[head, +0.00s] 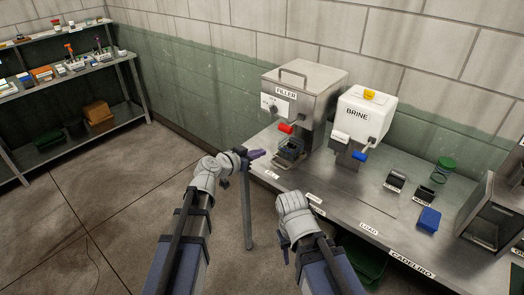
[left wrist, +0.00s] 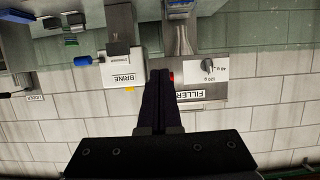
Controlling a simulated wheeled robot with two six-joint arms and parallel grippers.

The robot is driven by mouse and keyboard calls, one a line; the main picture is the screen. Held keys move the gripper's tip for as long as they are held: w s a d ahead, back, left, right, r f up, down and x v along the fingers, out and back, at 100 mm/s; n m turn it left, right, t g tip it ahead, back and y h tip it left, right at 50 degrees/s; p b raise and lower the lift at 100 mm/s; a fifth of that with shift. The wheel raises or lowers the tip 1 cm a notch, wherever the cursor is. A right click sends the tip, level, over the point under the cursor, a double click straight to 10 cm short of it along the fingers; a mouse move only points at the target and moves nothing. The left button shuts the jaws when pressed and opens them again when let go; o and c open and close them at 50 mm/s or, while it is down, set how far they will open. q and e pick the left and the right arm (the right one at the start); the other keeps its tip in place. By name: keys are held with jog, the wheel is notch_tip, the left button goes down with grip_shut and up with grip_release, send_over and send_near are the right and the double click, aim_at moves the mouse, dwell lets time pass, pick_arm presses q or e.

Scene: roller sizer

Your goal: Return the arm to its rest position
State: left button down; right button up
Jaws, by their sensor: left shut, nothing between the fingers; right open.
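My left arm comes in from the left in the head view, and its gripper (head: 256,154) is at the left front of the counter, pointing right toward the filler. It is shut with nothing between the fingers. In the left wrist view its two dark fingers (left wrist: 160,105) lie together, with the brine and filler machines beyond, upside down. My right gripper (head: 284,238) is lower in the head view, in front of the counter's front edge. It is open; its fingers are small and partly hidden by the wrist.
The steel counter (head: 345,205) carries the filler (head: 305,85), the white brine machine (head: 366,118), a blue container (head: 429,219) and a green round item (head: 445,164). A dark container (head: 290,150) sits below the filler's red handle. Shelving (head: 90,135) stands far left; the floor between is clear.

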pick_arm(q)
jog(key=shift+a, duration=0.1)
jog(key=s+d+f+g+y+b, duration=0.1)
jog(key=s+d+f+g, duration=0.3)
jog(key=s+f, duration=0.25)
jog(key=s+d+f+g+y, duration=0.1)
jog(key=s+d+f+g, duration=0.2)
jog(key=s+f, duration=0.3)
jog(key=s+a+f+n+g+y, duration=0.1)
jog(key=s+a+f+g+y, duration=0.1)
jog(key=s, duration=0.5)
jog(key=s+a+f+n+g+y+b, duration=0.1)
jog(key=s+a+y, duration=0.3)
jog(key=s, duration=0.4)
jog(key=shift+a+f+n+g+y, duration=0.35)
jog(key=shift+f+n+g+y, duration=0.35)
jog(key=shift+f+g+y, duration=0.2)
